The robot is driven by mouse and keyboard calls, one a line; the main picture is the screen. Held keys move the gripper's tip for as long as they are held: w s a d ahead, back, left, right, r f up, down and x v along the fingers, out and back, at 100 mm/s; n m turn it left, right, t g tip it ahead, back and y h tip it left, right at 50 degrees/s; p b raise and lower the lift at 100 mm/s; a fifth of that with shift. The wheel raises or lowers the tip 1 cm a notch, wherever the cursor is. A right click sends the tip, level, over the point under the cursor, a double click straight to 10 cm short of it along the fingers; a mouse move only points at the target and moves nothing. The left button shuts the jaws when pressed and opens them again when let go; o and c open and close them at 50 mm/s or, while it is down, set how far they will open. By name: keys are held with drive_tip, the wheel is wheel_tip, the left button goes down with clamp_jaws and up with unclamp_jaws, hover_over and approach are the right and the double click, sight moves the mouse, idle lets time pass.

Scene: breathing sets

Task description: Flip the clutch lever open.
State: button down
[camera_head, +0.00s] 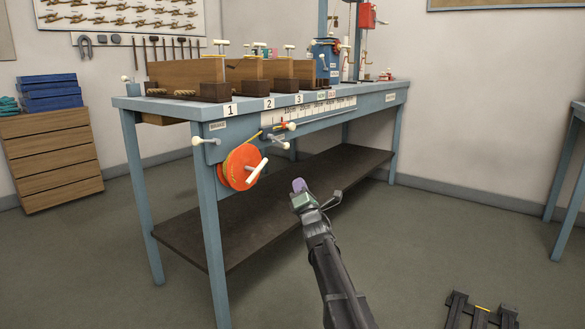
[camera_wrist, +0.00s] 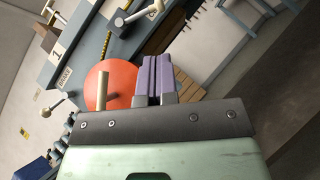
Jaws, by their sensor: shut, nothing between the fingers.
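No label reading "clutch" is legible, so I cannot tell for sure which lever is the clutch lever. Another pale-knobbed lever (camera_head: 205,141) is by the BRAKE label at the left end. My gripper (camera_head: 299,186) is shut and empty, in the air in front of the bench, right of and below the drum. In the wrist view, its purple fingers (camera_wrist: 154,78) are together and partly cover the orange drum (camera_wrist: 121,80).
The blue bench (camera_head: 262,112) carries wooden blocks (camera_head: 187,72) and a blue box (camera_head: 326,62) with knobs. A white crank handle (camera_head: 257,170) projects from the drum. A dark lower shelf (camera_head: 330,170) lies beneath. Open floor surrounds my arm; a dark slatted object (camera_head: 481,312) lies at lower right.

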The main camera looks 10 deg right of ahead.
sight(289, 146)
drive_tip(key=p+x, duration=0.6)
drive_tip(key=x, duration=0.6)
drive_tip(key=shift+w+r+p, duration=0.3)
drive_tip(key=shift+w+r, duration=0.1)
drive_tip(key=shift+w, duration=0.35)
drive_tip(key=shift+w+d+r+p, duration=0.25)
drive_tip(key=shift+w+r+p, duration=0.05)
drive_tip(key=shift+r+p, duration=0.4)
drive_tip(key=shift+d+f, duration=0.1)
drive_tip(key=shift+f, duration=0.1)
